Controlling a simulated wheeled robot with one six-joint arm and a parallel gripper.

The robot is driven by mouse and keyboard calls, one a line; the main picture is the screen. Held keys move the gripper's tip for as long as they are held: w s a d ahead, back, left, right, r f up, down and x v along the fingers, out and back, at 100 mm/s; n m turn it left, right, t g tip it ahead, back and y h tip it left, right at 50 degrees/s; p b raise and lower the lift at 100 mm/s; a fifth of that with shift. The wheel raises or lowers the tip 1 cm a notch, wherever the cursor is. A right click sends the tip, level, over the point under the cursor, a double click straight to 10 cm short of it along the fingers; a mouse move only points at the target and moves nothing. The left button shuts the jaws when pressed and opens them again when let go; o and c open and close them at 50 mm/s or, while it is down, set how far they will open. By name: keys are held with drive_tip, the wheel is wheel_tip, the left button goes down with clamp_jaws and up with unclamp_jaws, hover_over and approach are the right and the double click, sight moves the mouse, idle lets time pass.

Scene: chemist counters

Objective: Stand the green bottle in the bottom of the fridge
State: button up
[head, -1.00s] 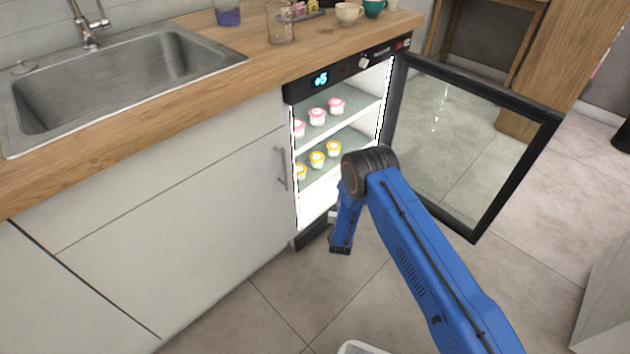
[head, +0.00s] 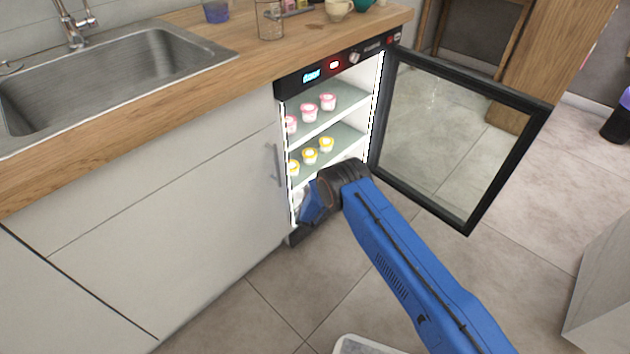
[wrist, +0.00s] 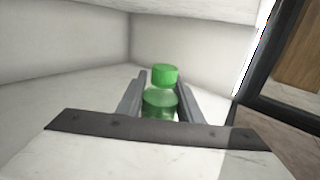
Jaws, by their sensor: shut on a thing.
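The green bottle (wrist: 160,102) stands roughly upright between the two fingers of my gripper (wrist: 160,108) in the wrist view. It is clear with green liquid and a green cap. My gripper is shut on it, inside the white bottom space of the fridge. The bottle's base is hidden, so I cannot tell whether it touches the floor. In the head view the fridge (head: 330,67) is open and my blue arm reaches into its lower part; the gripper and bottle are hidden there.
Pink-lidded tubs (head: 309,112) and yellow-lidded tubs (head: 310,156) stand on the two shelves above. The glass door (head: 455,135) is swung open to the right. A counter (head: 190,75) with a sink runs above and to the left.

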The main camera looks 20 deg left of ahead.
drive_tip(key=shift+d+f, duration=0.1)
drive_tip(key=shift+f, duration=1.6)
drive_tip(key=shift+f, duration=0.15)
drive_tip(key=o, duration=1.2)
drive_tip(key=shift+v, duration=3.75)
drive_tip(key=shift+s, duration=0.1)
